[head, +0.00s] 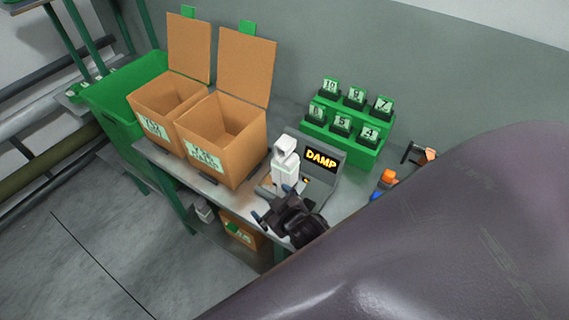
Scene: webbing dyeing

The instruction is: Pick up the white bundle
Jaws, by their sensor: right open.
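The white bundle (285,172) stands upright on a small grey device whose display (321,160) reads "DAMP", on the grey table. My right gripper (273,205) is just in front of the bundle, on its near side, with its fingers pointing toward the left. It is open, and nothing shows between its fingers. I cannot tell whether a finger touches the bundle's lower part. My left gripper is not in view.
Two open cardboard boxes (221,139) with raised lids stand left of the bundle. A green stepped rack (362,151) with numbered cards is behind right. A green bin (112,107) is at far left. Small orange and blue items (387,178) lie at right. My large arm link covers the lower right.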

